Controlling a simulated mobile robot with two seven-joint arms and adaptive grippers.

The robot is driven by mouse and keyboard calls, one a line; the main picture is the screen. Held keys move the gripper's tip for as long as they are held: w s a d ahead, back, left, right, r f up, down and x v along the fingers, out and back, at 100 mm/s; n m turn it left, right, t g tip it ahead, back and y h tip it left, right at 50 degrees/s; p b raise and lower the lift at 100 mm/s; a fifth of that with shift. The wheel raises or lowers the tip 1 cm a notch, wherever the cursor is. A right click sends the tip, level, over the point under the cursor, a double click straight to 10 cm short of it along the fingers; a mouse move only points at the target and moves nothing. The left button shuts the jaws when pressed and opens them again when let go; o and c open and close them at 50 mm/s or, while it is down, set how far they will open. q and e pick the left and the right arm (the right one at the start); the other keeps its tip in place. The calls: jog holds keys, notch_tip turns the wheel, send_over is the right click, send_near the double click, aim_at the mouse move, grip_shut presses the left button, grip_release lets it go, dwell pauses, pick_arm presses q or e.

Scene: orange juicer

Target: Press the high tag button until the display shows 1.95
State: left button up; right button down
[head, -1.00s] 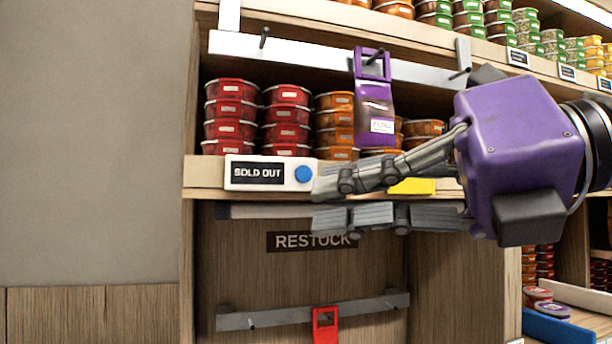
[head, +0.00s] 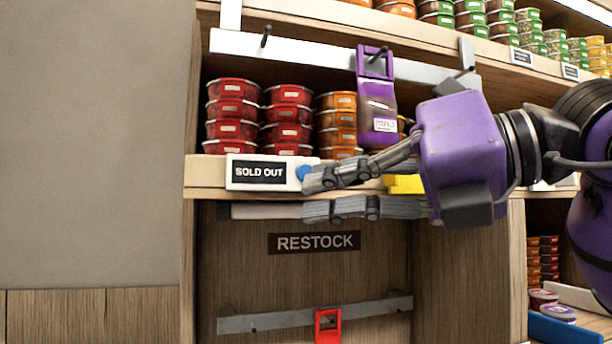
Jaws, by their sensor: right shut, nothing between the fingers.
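The white tag (head: 236,184) sits on the shelf's front edge, and its dark display (head: 259,172) reads SOLD OUT. A blue round button (head: 304,171) is at the tag's right end. My right gripper (head: 306,196) comes in from the right. The lower finger shows below the shelf edge. My left gripper is not in view.
Stacked red tubs (head: 231,112) and orange tubs (head: 337,125) stand behind the tag. A purple pack (head: 377,103) hangs from the rail above. A RESTOCK sign (head: 314,242) and a lower rail with a red hanger (head: 328,325) are below. A yellow piece (head: 404,184) lies behind the gripper.

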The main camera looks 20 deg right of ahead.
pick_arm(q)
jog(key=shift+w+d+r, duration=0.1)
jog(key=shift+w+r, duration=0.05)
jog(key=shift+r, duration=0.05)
pick_arm(e)
jog(key=w, duration=0.2)
jog(key=shift+w, duration=0.4)
dwell(1.0)
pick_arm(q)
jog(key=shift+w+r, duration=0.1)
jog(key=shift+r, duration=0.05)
pick_arm(e)
jog(key=shift+w+a, duration=0.1)
jog(key=shift+w, duration=0.3)
pick_arm(q)
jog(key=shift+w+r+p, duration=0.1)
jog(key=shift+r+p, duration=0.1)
jog(key=shift+p, duration=0.15)
pick_arm(e)
jog(key=shift+w, duration=0.45)
jog(key=shift+s, duration=0.15)
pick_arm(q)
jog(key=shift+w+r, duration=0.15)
pick_arm(e)
jog(key=shift+s, duration=0.7)
